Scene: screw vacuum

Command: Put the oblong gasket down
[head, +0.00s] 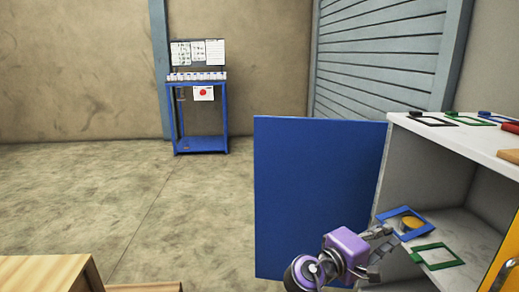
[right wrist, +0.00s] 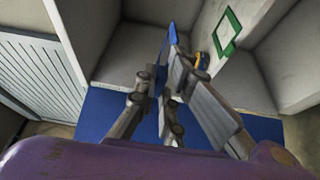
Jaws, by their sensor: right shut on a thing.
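The oblong gasket (head: 390,216) is a flat blue rectangular frame at the mouth of the cabinet in the head view. My right gripper (head: 385,238), with its purple body, is shut on its near edge. In the right wrist view the gasket (right wrist: 169,40) shows nearly edge-on between the fingers (right wrist: 167,85). It is held over the shelf inside the cabinet; I cannot tell whether it touches the shelf. A yellow round thing (head: 410,222) shows through its opening. My left gripper is not in view.
A green frame (head: 437,247) lies on the cabinet shelf (head: 462,229), right of the gasket. The open blue door (head: 315,190) stands left of my gripper. More frames, including a green one (head: 478,121), lie on the cabinet top (head: 425,130). A blue workstand (head: 200,145) stands far back.

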